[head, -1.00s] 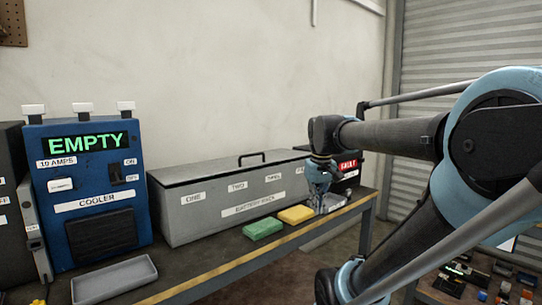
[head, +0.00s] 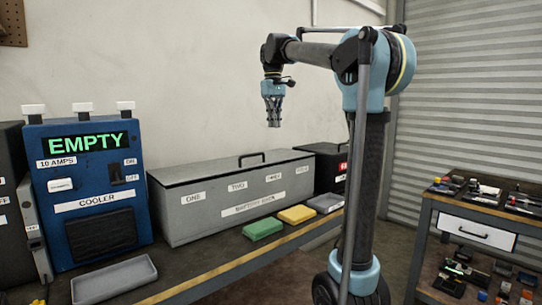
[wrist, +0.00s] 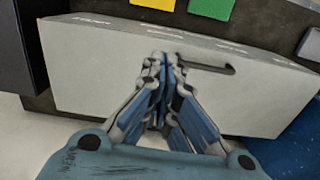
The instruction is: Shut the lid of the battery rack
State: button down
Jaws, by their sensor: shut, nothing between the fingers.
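The battery rack (head: 230,210) is a long grey box on the bench, with labels ONE, TWO and others along its front. Its flat lid (head: 200,170) lies down on the box and looks shut, with a black handle (head: 251,156) on top. My gripper (head: 273,124) points down, above the rack and apart from it, near the handle in the picture. In the wrist view my gripper (wrist: 164,58) is shut and empty over the pale lid (wrist: 100,75). The handle (wrist: 208,67) shows just right of the fingertips. The fingers hide part of the lid.
A green block (head: 262,228), a yellow block (head: 297,214) and a grey block (head: 326,203) lie before the rack. A blue cooler (head: 90,180) stands left, with a grey tray (head: 112,279) before it. A dark box (head: 328,165) stands right. A cluttered workbench (head: 470,212) is at far right.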

aim_at(272, 161)
jog(key=f, duration=0.8)
jog(key=w+a+f, duration=0.1)
jog(key=f, duration=0.3)
jog(key=shift+f, duration=0.25)
jog(key=shift+f, duration=0.1)
jog(key=shift+s+f+t+y, duration=0.2)
jog(key=shift+f+t+y, duration=0.15)
jog(key=shift+f, duration=0.5)
